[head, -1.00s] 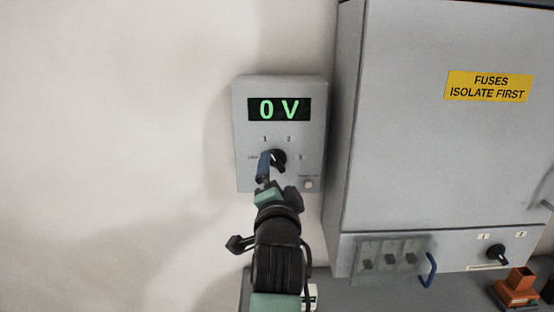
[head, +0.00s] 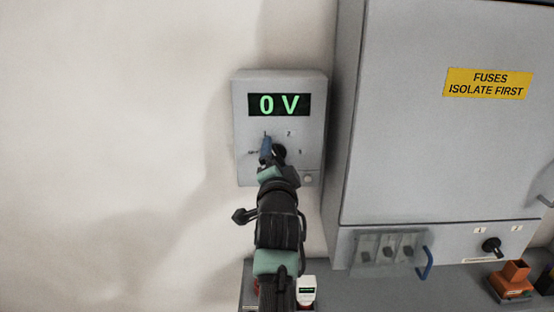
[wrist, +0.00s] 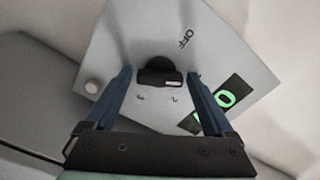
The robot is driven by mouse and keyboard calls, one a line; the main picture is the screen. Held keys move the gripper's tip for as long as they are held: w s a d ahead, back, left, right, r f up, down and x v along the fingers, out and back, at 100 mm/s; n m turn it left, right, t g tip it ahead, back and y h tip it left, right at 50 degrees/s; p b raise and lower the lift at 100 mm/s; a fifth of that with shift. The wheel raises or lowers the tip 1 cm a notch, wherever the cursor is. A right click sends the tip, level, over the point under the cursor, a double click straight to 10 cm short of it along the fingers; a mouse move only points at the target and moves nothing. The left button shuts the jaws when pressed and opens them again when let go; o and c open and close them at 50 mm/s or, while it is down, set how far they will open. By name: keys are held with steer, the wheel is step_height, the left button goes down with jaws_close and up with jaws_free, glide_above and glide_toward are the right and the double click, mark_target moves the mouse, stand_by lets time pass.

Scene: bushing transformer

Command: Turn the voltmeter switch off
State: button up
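The voltmeter (head: 240,110) is a grey box on the wall, its green display (head: 279,105) reading 0 V. Its black rotary switch (head: 280,151) sits below the display, among the labels 1 and 2 and a small one at the left. In the wrist view the switch (wrist: 160,68) has a bar with a white mark on its right part; the OFF label (wrist: 187,38) is up and right of it. My gripper (wrist: 160,76) is open, one blue finger on each side of the switch, with gaps visible. In the head view my gripper (head: 275,158) partly covers the switch.
A grey cabinet (head: 420,150) with a yellow fuse warning label stands close to the voltmeter's right. A pale round button (wrist: 92,86) is on the voltmeter's face. Below are a blue-handled fuse unit (head: 388,252) and an orange object (head: 513,280). The wall at left is clear.

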steer(key=c, duration=1.1)
steer(key=n+b, duration=0.3)
steer(key=n, duration=0.2)
steer(key=shift+f, duration=0.1)
steer(key=n+b, duration=0.2)
steer(key=n, duration=0.4)
steer(key=shift+n, duration=0.4)
steer(key=o, duration=1.4)
steer(key=s+b, duration=0.3)
steer(key=s, duration=1)
